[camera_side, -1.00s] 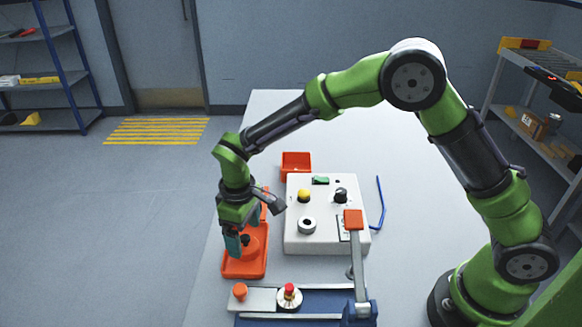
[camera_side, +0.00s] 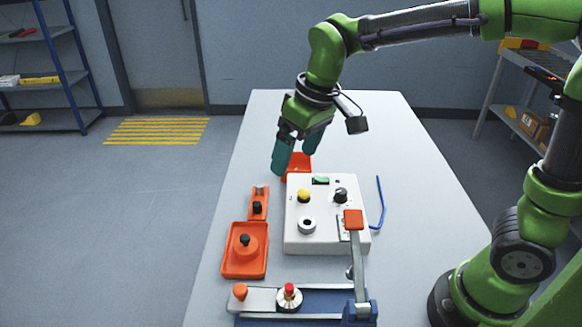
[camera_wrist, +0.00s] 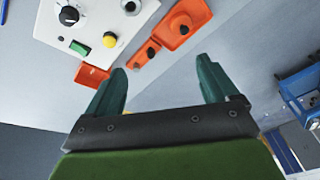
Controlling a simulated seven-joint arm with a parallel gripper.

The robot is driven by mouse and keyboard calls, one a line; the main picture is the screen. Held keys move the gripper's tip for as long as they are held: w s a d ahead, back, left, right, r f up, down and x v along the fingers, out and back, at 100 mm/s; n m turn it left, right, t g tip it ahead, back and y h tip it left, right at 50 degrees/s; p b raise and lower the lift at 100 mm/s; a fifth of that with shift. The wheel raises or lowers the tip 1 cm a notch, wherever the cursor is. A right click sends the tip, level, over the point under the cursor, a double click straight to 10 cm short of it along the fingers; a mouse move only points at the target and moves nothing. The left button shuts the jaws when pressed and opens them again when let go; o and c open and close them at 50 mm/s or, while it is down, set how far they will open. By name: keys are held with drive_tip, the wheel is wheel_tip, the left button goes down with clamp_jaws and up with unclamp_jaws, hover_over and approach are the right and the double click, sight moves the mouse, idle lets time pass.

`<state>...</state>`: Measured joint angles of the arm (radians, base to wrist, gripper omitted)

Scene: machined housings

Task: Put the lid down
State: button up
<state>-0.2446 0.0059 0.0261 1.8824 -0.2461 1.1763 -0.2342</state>
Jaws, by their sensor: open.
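My gripper (camera_side: 294,162) is raised behind the tray, near the small orange bin. Its two teal fingers are spread apart, with nothing between them in the wrist view (camera_wrist: 162,70). The gripper is well apart from the lid.
A white control box (camera_side: 327,242) with knobs stands right of the tray. A narrow orange holder (camera_side: 264,203) with dark pieces is behind the tray. The orange bin (camera_side: 300,165) is farther back. A blue clamp fixture (camera_side: 330,305) is in front. The table's back right is clear.

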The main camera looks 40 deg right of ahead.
drive_tip(key=s+d+r+m+t, duration=0.1)
drive_tip(key=s+d+m+t, duration=0.3)
drive_tip(key=s+d, duration=0.4)
drive_tip(key=s+m, duration=0.1)
drive_tip(key=s, duration=0.4)
drive_tip(key=shift+d+m+t+y, duration=0.15)
drive_tip(key=shift+m+t+y, duration=0.15)
drive_tip(key=shift+m, duration=0.1)
